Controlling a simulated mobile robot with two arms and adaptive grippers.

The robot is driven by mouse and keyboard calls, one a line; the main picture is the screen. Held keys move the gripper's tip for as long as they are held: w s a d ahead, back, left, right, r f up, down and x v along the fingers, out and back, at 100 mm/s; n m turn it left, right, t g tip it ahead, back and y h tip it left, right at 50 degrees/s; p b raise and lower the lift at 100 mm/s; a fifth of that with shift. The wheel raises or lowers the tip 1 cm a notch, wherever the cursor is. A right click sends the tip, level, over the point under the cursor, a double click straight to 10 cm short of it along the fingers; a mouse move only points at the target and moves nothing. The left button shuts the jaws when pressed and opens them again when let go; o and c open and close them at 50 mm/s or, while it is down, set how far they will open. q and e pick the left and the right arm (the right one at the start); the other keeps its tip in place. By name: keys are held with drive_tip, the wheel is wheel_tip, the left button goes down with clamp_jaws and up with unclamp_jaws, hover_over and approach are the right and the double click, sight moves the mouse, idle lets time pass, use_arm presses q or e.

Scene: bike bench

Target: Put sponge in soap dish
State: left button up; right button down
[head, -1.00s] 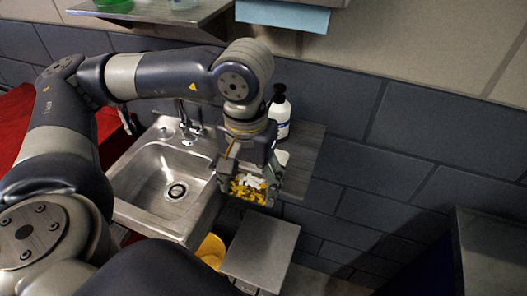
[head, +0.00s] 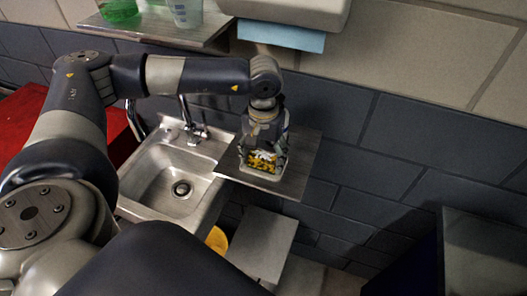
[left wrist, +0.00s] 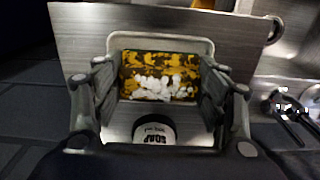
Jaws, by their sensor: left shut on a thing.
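The sponge (head: 262,163) is yellow and dark, with white foam on top. My left gripper (head: 263,160) is shut on it, with a finger at each end of the sponge in the left wrist view (left wrist: 158,78). The soap dish (left wrist: 160,39) is a pale grey tray with a raised rim on the metal side shelf. The sponge is over or inside its outline, and I cannot tell if it touches the bottom. My right gripper is not in view.
The sink (head: 165,180) and faucet (head: 190,128) are to the left. A cabinet-like box (head: 485,255) stands at lower right.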

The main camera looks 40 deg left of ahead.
sight(264, 156)
use_arm(q)
drive_tip(key=shift+f+b, duration=0.3)
drive_tip(key=o, duration=0.9)
drive_tip(key=shift+r, duration=0.15)
drive_tip(key=shift+o, duration=0.2)
drive_tip(key=shift+r, duration=0.1)
drive_tip(key=shift+r, duration=0.2)
wheel_tip(264, 156, up, 6)
drive_tip(key=shift+d+r+b, duration=0.1)
drive_tip(key=shift+r+b, duration=0.05)
drive_tip(key=shift+b, duration=0.8)
drive_tip(key=shift+r, duration=0.45)
